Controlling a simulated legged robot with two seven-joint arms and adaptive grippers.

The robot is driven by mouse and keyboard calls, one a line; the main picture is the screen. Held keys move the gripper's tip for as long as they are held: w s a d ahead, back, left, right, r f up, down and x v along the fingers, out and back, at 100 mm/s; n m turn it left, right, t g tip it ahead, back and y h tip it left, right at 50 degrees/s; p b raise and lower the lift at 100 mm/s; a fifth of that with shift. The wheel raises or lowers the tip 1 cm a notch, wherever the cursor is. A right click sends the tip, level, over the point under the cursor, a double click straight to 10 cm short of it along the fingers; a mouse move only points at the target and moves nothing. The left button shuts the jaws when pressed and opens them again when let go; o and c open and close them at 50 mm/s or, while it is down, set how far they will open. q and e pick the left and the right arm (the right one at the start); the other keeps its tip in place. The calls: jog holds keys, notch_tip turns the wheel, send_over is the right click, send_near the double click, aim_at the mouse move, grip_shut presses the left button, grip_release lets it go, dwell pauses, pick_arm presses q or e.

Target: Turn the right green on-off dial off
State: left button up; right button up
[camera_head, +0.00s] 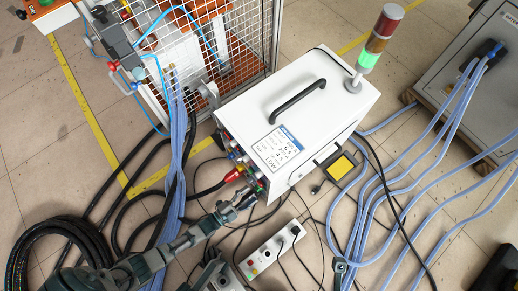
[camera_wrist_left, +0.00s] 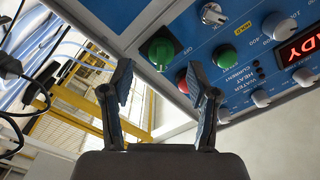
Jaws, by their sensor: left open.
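A white heater unit (camera_head: 300,115) stands on the floor, its control panel facing lower left. In the left wrist view a large green dial (camera_wrist_left: 160,48) sits on the blue panel (camera_wrist_left: 205,35), and a smaller green knob (camera_wrist_left: 223,55) is right of it. A red knob (camera_wrist_left: 182,80) lies between them, partly behind a finger. My left gripper (camera_head: 246,198) is at the panel's lower end. In the wrist view my left gripper (camera_wrist_left: 160,95) is open, fingers apart and empty, with the large green dial showing between and beyond the fingertips.
A red connector (camera_head: 234,175) and cables are close to my left gripper. A power strip (camera_head: 272,250) lies on the floor below. A fenced cell (camera_head: 232,45) stands behind.

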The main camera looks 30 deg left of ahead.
aim_at(257, 189)
pick_arm(q)
jog(key=b+x, duration=0.1)
jog(key=x, duration=0.3)
jog(key=shift+w, duration=0.2)
grip_shut()
